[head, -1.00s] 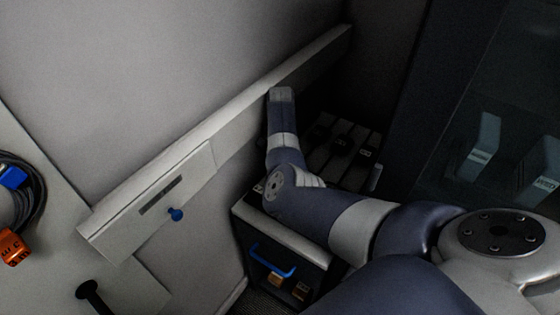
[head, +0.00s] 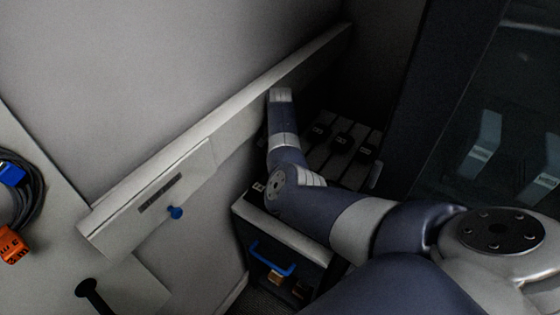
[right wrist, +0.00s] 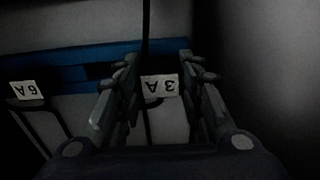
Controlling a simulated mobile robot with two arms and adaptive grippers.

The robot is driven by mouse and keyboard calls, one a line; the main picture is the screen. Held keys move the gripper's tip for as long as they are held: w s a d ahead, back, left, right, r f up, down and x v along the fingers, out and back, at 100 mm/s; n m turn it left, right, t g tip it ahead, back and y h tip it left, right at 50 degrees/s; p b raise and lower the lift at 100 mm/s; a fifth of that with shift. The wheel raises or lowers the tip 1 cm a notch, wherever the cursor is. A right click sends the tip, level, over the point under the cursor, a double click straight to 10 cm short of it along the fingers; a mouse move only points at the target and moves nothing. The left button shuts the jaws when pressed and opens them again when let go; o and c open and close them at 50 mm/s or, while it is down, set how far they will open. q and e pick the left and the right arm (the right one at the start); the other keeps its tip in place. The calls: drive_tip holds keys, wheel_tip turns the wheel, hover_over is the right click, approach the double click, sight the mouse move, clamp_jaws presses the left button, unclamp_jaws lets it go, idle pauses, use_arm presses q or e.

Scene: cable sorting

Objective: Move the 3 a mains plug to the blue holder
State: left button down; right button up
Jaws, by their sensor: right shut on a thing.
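In the right wrist view, a white label reading 3 A, upside down, marks the 3 A mains plug (right wrist: 160,87) between the fingers of my right gripper (right wrist: 158,70). The gripper is shut on this plug; its dark body is hard to make out. A dark cord runs up from it. A blue band (right wrist: 75,58), perhaps part of the blue holder, crosses a pale surface behind the fingers. In the head view my right arm reaches into the dark corner and its gripper is hidden. My left gripper is not in view.
A 6 A label (right wrist: 26,90) sits left of the fingers. In the head view, several black plugs (head: 343,142) lie on grey strips beside my arm. A blue-handled dark unit (head: 270,260) stands below. A coiled cable (head: 35,190) and orange plug (head: 13,245) are at far left.

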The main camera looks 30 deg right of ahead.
drive_tip(key=shift+f, duration=0.4)
idle(0.3)
drive_tip(key=o, duration=1.6)
drive_tip(key=shift+o, duration=0.2)
drive_tip(key=shift+r, duration=0.1)
drive_tip(key=shift+r+p, duration=3.45)
drive_tip(key=shift+p, duration=0.2)
